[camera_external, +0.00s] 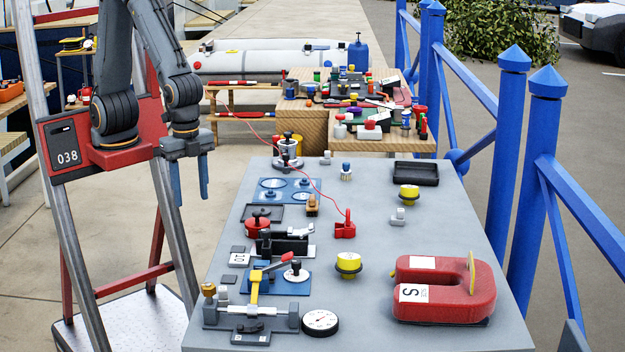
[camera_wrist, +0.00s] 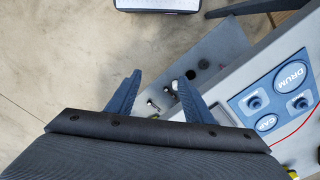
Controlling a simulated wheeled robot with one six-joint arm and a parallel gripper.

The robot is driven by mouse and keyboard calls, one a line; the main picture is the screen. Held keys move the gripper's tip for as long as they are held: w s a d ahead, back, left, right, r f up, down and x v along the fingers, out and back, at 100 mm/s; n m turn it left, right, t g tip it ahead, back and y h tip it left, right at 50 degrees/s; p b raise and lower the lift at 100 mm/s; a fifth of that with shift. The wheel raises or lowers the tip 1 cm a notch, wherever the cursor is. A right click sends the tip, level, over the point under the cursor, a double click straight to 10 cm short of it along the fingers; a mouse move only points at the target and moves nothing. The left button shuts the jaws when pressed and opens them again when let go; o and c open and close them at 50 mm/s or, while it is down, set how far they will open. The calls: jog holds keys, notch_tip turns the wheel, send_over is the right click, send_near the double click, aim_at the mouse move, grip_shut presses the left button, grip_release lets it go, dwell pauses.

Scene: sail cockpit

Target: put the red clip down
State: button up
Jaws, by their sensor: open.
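My gripper (camera_external: 190,198) is open and empty, pointing down beside the table's left edge, well apart from the clip. In the wrist view my gripper (camera_wrist: 160,76) shows two blue fingers spread over the floor and the table's edge, with nothing between them. The clip itself is not seen in the wrist view, but part of the red cord (camera_wrist: 290,138) is.
A blue panel (camera_external: 283,191) with round lids lies near my gripper. A red pot (camera_external: 257,224), a black block (camera_external: 283,243) and a yellow-topped knob (camera_external: 348,263) stand around the clip. A large red magnet (camera_external: 445,290) sits at the front right. Blue railings (camera_external: 510,150) line the right.

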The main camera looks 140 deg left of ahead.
jog(key=s+d+f+n, duration=0.1)
jog(key=s+f, duration=0.1)
jog(key=s, duration=0.6)
jog(key=shift+s+d+f, duration=0.3)
jog(key=shift+s+f, duration=0.05)
jog(key=shift+s, duration=0.05)
